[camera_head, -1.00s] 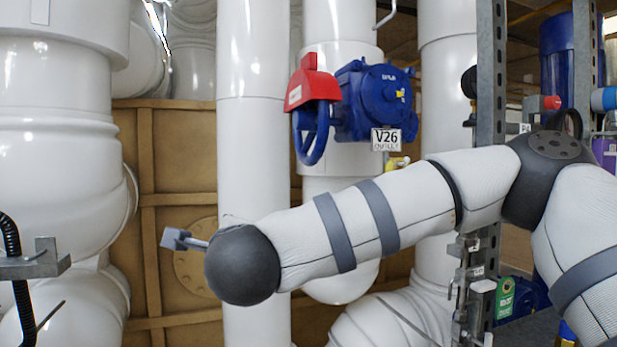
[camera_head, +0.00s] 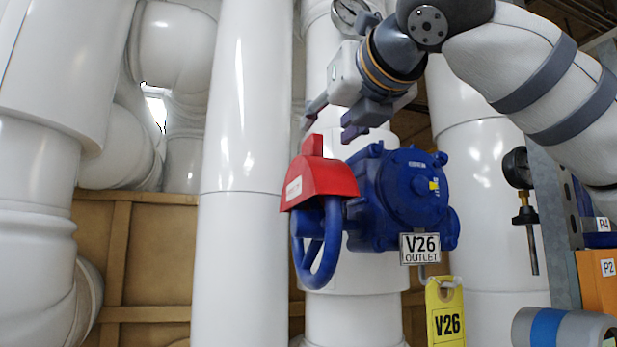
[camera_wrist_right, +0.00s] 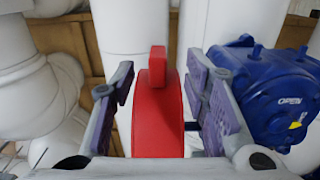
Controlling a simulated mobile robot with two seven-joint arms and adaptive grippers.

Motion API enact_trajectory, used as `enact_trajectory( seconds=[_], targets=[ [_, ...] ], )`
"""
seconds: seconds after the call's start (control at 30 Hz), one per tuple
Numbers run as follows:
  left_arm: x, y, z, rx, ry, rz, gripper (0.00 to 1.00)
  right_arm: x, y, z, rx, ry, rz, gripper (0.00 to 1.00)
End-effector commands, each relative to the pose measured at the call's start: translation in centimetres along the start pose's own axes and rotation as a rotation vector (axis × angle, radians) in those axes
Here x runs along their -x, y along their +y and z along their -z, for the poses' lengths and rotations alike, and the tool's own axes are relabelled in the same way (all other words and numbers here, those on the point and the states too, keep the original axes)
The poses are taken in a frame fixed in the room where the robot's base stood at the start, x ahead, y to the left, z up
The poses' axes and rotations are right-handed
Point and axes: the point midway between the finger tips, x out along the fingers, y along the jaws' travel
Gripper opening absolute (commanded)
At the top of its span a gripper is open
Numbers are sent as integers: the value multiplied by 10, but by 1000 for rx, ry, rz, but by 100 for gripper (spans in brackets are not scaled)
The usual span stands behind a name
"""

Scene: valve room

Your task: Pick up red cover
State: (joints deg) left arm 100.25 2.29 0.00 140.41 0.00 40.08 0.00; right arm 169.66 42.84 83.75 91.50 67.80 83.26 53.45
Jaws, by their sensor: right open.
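The red cover (camera_head: 316,180) sits over the top of the blue handwheel (camera_head: 318,248) on the blue V26 valve body (camera_head: 405,195). A small red tab stands up from its top. My right gripper (camera_head: 328,118) is open just above the cover in the head view, its fingers pointing down-left. In the right wrist view the cover (camera_wrist_right: 158,112) lies between the two open purple-padded fingers of the right gripper (camera_wrist_right: 157,95), with gaps on both sides. The valve body (camera_wrist_right: 275,90) is close to the right finger. My left gripper is not in view.
White vertical pipes (camera_head: 245,150) stand behind and left of the valve. A pressure gauge (camera_head: 348,14) is near my right wrist. A V26 OUTLET plate (camera_head: 420,248) and a yellow V26 tag (camera_head: 444,310) hang below the valve body. An orange box (camera_head: 597,282) is at right.

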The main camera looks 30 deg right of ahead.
Motion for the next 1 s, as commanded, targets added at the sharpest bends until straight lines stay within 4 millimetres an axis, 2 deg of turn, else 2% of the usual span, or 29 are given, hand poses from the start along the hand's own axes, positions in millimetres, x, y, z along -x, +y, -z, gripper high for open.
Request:
enact_trajectory(
  seconds=[0.4, 0.5, 0.67, 0.7, 0.87, 1.0],
  targets=[
    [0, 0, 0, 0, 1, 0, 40, -69, 2, 4, 2, 1, 2, 42],
    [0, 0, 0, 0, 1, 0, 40, -76, 2, 4, 3, -1, 1, 42],
    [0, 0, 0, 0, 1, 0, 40, -76, 2, 4, 3, -2, 0, 42],
    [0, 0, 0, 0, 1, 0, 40, -76, 2, 4, 3, -2, 0, 37],
    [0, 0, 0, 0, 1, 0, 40, -76, 2, 4, 3, -1, 0, 1],
    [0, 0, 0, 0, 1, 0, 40, -76, 2, 4, 3, -1, 0, 0]
  ],
)
